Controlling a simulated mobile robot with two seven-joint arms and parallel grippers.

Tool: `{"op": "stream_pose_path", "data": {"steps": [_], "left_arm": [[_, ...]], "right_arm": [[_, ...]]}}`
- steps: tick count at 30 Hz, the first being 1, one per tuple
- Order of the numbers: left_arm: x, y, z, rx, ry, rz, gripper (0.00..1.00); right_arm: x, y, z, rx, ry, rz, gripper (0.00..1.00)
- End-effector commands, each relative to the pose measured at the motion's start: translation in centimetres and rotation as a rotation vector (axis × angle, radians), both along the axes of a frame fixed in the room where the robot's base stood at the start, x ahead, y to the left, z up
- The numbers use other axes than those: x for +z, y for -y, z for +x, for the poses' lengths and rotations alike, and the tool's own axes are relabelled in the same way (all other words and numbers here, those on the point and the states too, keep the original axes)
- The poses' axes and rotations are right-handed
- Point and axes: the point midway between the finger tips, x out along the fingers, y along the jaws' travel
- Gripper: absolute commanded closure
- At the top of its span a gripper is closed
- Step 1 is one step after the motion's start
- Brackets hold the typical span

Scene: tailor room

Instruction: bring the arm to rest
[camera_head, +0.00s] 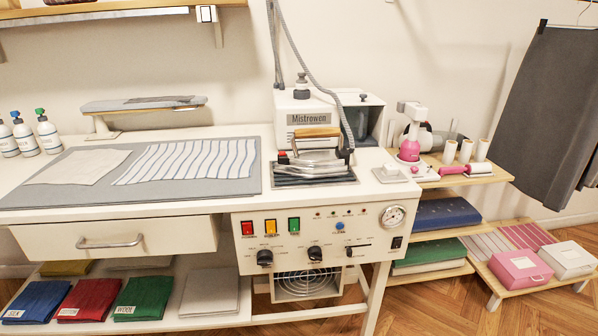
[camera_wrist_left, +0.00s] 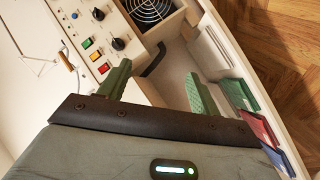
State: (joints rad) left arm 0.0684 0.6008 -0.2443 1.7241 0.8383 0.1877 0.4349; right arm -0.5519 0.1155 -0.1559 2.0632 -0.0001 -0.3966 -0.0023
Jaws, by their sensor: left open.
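My left gripper (camera_wrist_left: 158,74) shows in the left wrist view, with its two green fingers spread apart and nothing between them. It is in front of the ironing station's lower front, near the control panel (camera_wrist_left: 85,38) and the open lower shelf. The fan grille (camera_wrist_left: 150,8) lies beyond the fingers. In the head view neither arm nor gripper shows. There the white ironing table (camera_head: 130,220) stands with its panel (camera_head: 320,235) and closed drawer (camera_head: 148,236). The iron (camera_head: 316,150) sits on its dark rest pad (camera_head: 312,178) at the table's right.
A grey mat (camera_head: 230,185) with a striped cloth (camera_head: 187,160) and a pale cloth (camera_head: 78,166) covers the left tabletop. Spray bottles (camera_head: 47,132) stand at the left. Folded fabrics (camera_head: 88,299) fill the lower shelf. Side shelves (camera_head: 430,268) stand right. The wooden floor (camera_head: 430,306) is clear in front.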

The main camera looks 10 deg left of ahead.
Motion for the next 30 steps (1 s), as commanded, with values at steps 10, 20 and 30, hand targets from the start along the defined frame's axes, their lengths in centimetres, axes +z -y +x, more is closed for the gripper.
{"op": "stream_pose_path", "data": {"steps": [10,20,30], "left_arm": [[-6.0,3.4,-18.4,-0.496,-0.282,0.651,0.36],[-6.2,2.2,-28.2,-0.795,-0.411,1.021,0.36],[-6.4,6.5,-28.7,-0.651,-0.457,0.895,0.36]], "right_arm": [[0.0,0.0,0.0,0.0,0.0,0.0,0.64],[0.0,0.0,0.0,-0.001,0.001,0.001,0.64],[0.0,-0.1,0.1,-0.006,0.001,0.003,0.64]]}}
